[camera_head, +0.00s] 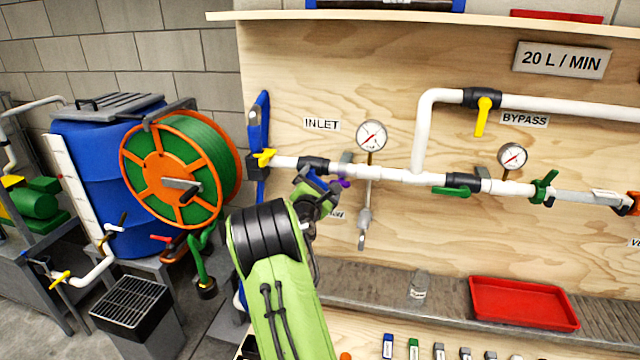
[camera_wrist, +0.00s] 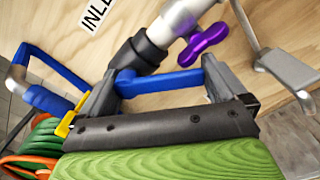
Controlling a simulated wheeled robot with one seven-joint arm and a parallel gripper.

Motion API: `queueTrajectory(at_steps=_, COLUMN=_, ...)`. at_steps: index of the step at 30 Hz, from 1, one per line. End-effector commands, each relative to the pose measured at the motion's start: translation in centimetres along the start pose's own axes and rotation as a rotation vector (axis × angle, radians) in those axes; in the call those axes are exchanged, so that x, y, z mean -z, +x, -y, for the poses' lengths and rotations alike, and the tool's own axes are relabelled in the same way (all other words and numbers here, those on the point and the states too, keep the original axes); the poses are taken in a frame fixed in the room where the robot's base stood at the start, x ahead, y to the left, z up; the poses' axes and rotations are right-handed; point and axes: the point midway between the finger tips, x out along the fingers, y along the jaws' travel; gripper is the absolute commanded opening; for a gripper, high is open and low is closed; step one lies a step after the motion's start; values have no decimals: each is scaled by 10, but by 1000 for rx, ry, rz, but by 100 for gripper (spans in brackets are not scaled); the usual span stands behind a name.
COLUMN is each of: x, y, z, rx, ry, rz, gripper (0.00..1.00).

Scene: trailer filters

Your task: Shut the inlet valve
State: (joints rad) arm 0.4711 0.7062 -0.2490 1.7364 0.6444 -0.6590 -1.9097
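The inlet valve has a black body (camera_head: 313,165) on the white pipe, just below the INLET label (camera_head: 322,124). In the wrist view its body (camera_wrist: 137,57) is close ahead, and a blue lever (camera_wrist: 160,82) beside it is slanted to the pipe. My gripper (camera_head: 322,190) is at the valve, just below the pipe. In the wrist view my gripper (camera_wrist: 162,95) has its two fingers wide apart, with the blue lever lying between them. I cannot tell whether either finger touches it. My arm hides part of this area in the head view.
A purple handle (camera_wrist: 202,47) sits close to the right finger. A gauge (camera_head: 371,136) and a hanging tap (camera_head: 362,238) are to the right. A yellow handle (camera_head: 265,157) and the hose reel (camera_head: 165,178) are to the left. A red tray (camera_head: 523,303) lies at lower right.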

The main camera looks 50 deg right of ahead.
Motion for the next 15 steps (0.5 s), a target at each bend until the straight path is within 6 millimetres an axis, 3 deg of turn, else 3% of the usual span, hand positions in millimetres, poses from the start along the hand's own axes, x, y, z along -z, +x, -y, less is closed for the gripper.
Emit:
queueTrajectory(at_steps=1, x=0, y=0, z=0, rx=1, ry=0, rz=0, gripper=68)
queueTrajectory(at_steps=6, x=0, y=0, z=0, rx=1, ry=0, rz=-1, gripper=43)
queueTrajectory(at_steps=15, x=3, y=0, z=1, rx=1, ry=40, rz=-1, gripper=43)
